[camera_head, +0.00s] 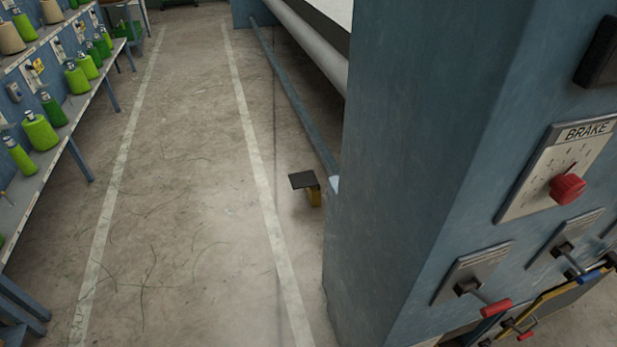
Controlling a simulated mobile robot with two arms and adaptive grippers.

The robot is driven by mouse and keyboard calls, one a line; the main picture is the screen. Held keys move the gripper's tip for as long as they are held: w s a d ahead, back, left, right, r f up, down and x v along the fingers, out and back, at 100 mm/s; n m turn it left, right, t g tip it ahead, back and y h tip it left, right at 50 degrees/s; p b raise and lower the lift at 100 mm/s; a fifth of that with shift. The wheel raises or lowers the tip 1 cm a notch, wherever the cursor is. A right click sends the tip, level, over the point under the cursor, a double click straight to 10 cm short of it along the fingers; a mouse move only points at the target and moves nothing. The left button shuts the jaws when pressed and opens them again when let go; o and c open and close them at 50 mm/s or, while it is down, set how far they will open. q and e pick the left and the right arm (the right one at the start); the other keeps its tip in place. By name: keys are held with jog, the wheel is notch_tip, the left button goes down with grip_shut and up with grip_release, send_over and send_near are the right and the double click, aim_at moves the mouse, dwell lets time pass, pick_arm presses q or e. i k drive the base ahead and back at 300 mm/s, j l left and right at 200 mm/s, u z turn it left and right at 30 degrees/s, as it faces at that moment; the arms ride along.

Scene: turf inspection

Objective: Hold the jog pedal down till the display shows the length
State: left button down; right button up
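The likely jog pedal (303,180) is a dark flat plate on a yellow base (314,197). It stands low by the floor, beside the foot of the blue-grey machine, near the middle of the view. Nothing touches it. No length display can be made out in this view. Neither of my grippers is in view.
Shelves with green spools (40,132) line the left. The concrete aisle (185,190) between white floor lines is clear, apart from scattered thin fibres.

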aim_at(302, 180)
jog(key=z, duration=1.6)
jog(key=i+j, duration=0.15)
jog(key=j, duration=0.55)
jog(key=i+j, duration=0.15)
jog(key=j, duration=0.5)
jog(key=i+j, duration=0.1)
jog(key=j, duration=0.6)
jog(key=i+j, duration=0.15)
jog(key=j, duration=0.5)
jog(key=i+j, duration=0.15)
jog(key=j, duration=0.55)
jog(key=i+j, duration=0.15)
jog(key=j, duration=0.5)
jog(key=i+j+z, duration=0.1)
jog(key=j, duration=0.6)
jog(key=i+j, duration=0.15)
jog(key=j, duration=0.55)
